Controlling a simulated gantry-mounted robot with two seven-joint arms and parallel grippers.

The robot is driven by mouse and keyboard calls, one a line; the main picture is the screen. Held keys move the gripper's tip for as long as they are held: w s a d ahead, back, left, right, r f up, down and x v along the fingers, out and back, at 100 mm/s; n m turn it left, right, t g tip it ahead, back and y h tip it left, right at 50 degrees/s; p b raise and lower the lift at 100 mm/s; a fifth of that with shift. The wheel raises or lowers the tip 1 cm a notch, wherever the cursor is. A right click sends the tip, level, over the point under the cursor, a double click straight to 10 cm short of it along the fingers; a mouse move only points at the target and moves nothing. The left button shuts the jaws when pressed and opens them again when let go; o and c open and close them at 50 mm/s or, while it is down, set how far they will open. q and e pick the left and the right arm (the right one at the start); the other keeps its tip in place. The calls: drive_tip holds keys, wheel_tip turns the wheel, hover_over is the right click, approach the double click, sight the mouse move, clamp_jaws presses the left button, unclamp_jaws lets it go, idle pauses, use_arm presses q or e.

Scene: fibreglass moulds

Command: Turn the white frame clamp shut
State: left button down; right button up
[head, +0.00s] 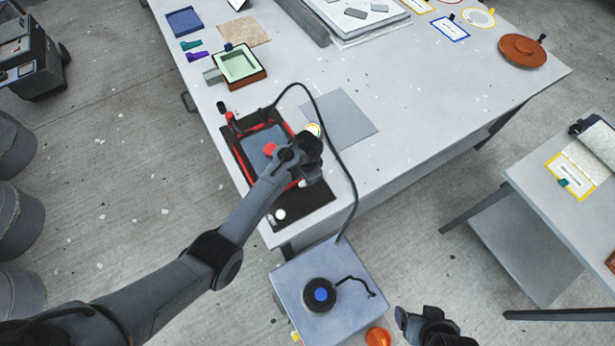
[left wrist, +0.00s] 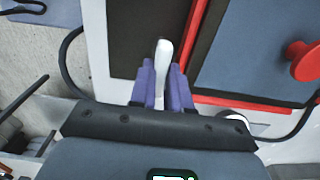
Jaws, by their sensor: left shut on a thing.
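The white frame clamp (left wrist: 161,68) is a slim white lever standing between the two bluish-purple fingers of my left gripper (left wrist: 161,88) in the left wrist view. The fingers are shut on it. In the head view my left gripper (head: 308,160) is over the right side of the red frame (head: 238,130), and it hides the clamp there. The frame lies around a grey-blue panel (head: 258,138) with a red knob (head: 269,149) on a black base (head: 305,208). My right gripper (head: 425,322) is at the bottom right, away from the table; its fingers are unclear.
A black cable (head: 355,190) arcs from the frame past my left gripper to a grey stand (head: 300,275) with a black round device (head: 321,294). A green-lined mould (head: 240,66) sits behind the frame. A grey sheet (head: 340,117) lies flat to the right.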

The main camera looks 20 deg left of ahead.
use_arm(q)
drive_tip(key=shift+r+n+p, duration=0.15)
drive_tip(key=shift+n+p, duration=1.15)
drive_tip(key=shift+n, duration=0.1)
drive_tip(key=n+p, duration=0.1)
drive_tip(key=n, duration=0.1)
drive_tip(key=n+p, duration=0.1)
drive_tip(key=n, duration=0.1)
drive_tip(key=shift+a+n, duration=0.2)
drive_tip(key=shift+n, duration=0.1)
drive_tip(key=n+p, duration=0.1)
drive_tip(key=n, duration=0.1)
drive_tip(key=shift+n, duration=0.4)
drive_tip(key=n, duration=0.2)
drive_tip(key=shift+a+n+p, duration=0.15)
drive_tip(key=shift+n+p, duration=0.15)
drive_tip(key=shift+a+f+n, duration=0.1)
drive_tip(key=shift+n, duration=1.05)
drive_tip(key=shift+a+f+n, duration=0.1)
drive_tip(key=shift+n, duration=1.05)
drive_tip(key=shift+s, duration=0.1)
